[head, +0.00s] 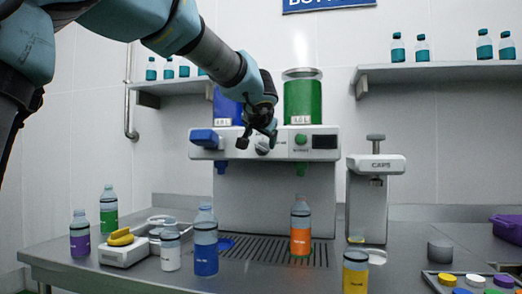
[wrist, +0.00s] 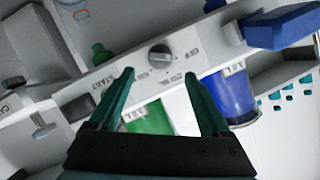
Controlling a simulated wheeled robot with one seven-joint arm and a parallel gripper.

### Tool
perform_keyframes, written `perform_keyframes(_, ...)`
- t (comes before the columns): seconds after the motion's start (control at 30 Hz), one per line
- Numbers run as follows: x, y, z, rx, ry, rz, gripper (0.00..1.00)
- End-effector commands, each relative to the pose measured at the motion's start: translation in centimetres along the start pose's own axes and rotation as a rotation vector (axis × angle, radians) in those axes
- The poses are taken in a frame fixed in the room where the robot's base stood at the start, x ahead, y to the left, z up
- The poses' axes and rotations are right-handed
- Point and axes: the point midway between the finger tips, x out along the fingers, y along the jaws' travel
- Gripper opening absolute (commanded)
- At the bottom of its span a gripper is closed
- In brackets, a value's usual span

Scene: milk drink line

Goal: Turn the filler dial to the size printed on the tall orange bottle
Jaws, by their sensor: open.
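The filler (head: 270,190) is a wide white machine at the back of the counter. Its grey dial (head: 262,147) sits on the front panel, partly behind my gripper (head: 257,138). In the wrist view the dial (wrist: 160,54) lies just beyond and between the two fingertips of my gripper (wrist: 159,75), with small print around it. My gripper is open and empty; I cannot tell whether it touches the dial. The orange bottle (head: 300,242), clear with an orange label, stands upright on the drip grate under the green nozzle. Its print is too small to read.
Green button (head: 300,139) and dark display (head: 324,142) sit right of the dial; a blue block (head: 205,137) juts out left. Bottles with purple (head: 80,243), green (head: 109,220), white (head: 171,258), blue (head: 206,256) and yellow (head: 356,279) labels stand on the counter. A caps machine (head: 376,165) stands right.

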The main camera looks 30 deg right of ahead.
Motion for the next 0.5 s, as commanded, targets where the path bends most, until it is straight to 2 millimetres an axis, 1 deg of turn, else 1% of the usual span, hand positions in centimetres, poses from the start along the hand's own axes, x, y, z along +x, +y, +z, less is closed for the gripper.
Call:
perform_keyframes(0.03, 1.1, -0.1, -0.1, 0.002, -0.003, 0.000, 0.81)
perform_keyframes(0.2, 4.3, -0.1, 0.0, 0.001, -0.004, 0.000, 0.81)
perform_keyframes(0.4, 7.0, -0.1, 0.0, 0.000, -0.003, -0.001, 0.81)
perform_keyframes(0.5, 7.7, -0.1, 0.1, 0.001, -0.003, -0.001, 0.81)
